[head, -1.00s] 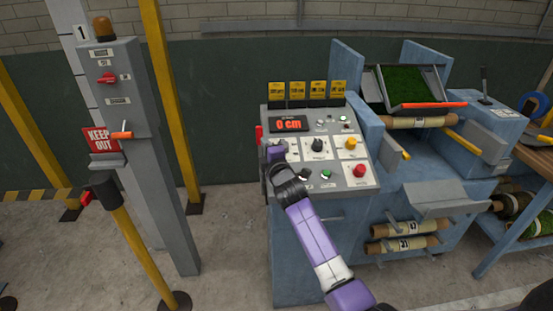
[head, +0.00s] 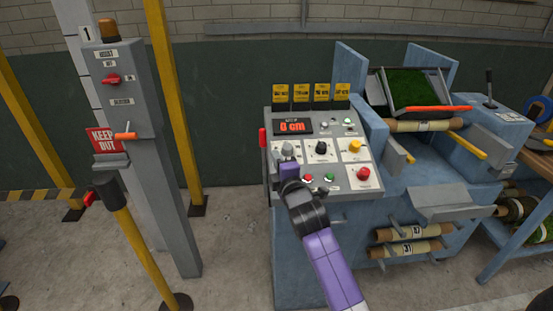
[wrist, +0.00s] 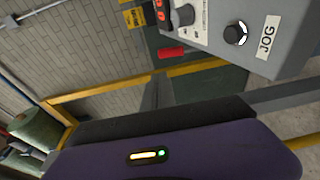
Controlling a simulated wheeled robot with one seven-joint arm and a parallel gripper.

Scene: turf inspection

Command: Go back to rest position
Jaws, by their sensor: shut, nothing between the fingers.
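My arm comes up from the bottom of the head view in front of the control panel (head: 270,128). My gripper (head: 288,167) is a small purple shape before the panel's lower left part, by a grey knob; its fingertips are hard to make out. It is shut and holds nothing visible. In the wrist view, my purple hand fills the lower part, with a black strip along its upper edge. A knob labelled JOG (wrist: 235,33) is at the upper right there, apart from the hand.
The panel's red display (head: 293,127) reads 0 cm. A grey post (head: 165,190) with a KEEP OUT sign (head: 103,140) and yellow poles stand at left. A blue machine with a turf tray (head: 405,88) and rolls (head: 408,232) is at right. Concrete floor is open between post and machine.

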